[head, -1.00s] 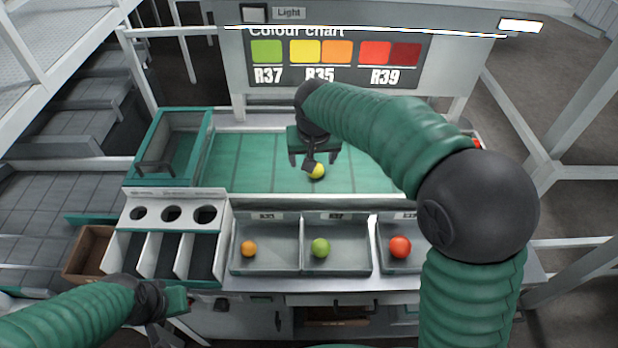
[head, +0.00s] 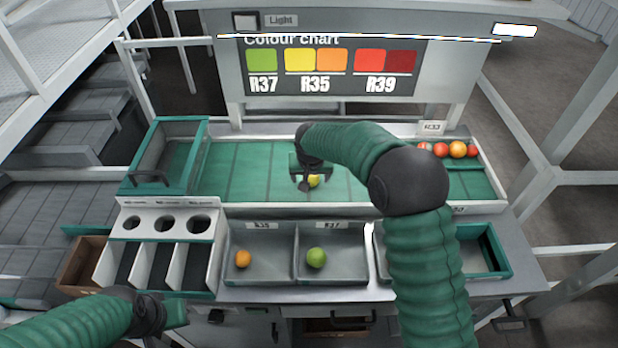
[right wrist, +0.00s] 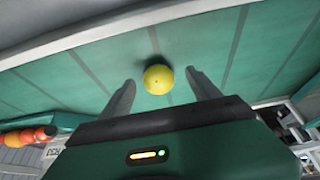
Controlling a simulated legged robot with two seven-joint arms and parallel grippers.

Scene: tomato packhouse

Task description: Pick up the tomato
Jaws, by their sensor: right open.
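A yellow tomato (head: 314,181) lies on the green sorting mat (head: 240,165), partly hidden behind my right gripper in the head view. In the right wrist view the yellow tomato (right wrist: 158,79) sits just beyond and between the fingertips. My right gripper (head: 306,183) is open and empty, with a finger on each side of the tomato's line; it also shows in the right wrist view (right wrist: 160,84). I cannot tell whether a finger touches the tomato. My left gripper (head: 172,318) is low at the left, in front of the bench; its jaws are not clear.
Grey trays in front hold an orange tomato (head: 243,258) and a green tomato (head: 316,258). Several red and orange tomatoes (head: 458,149) sit in a row at the right. A colour chart (head: 330,70) stands behind. A white sizing rack (head: 165,226) stands at left.

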